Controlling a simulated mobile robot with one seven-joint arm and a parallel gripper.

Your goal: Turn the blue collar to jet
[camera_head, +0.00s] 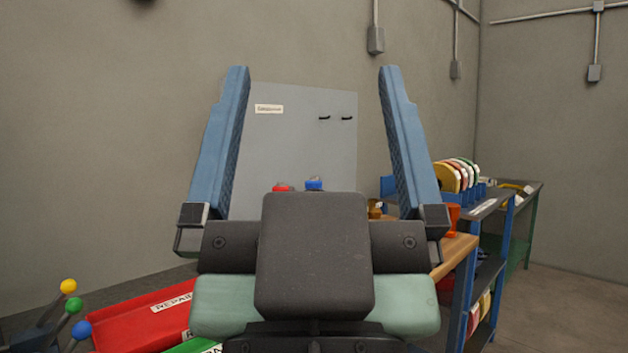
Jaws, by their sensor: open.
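My gripper (314,145) fills the middle of the view, its two blue fingers wide apart and nothing between them in the near space. Behind the palm, low between the fingers, a small blue part (314,184) shows; it may be the blue collar. A small red part (282,188) is just to its left. Both stand apart from the fingers, in front of a grey panel, and their lower parts are hidden by my gripper's body. I cannot read any marking such as jet on them.
A grey panel (290,135) with a label and two dark hooks stands behind. Red (140,318) and green trays lie lower left, beside levers with coloured balls (73,305). A blue-framed shelf (490,240) with coloured discs (458,175) stands right. Floor at far right is clear.

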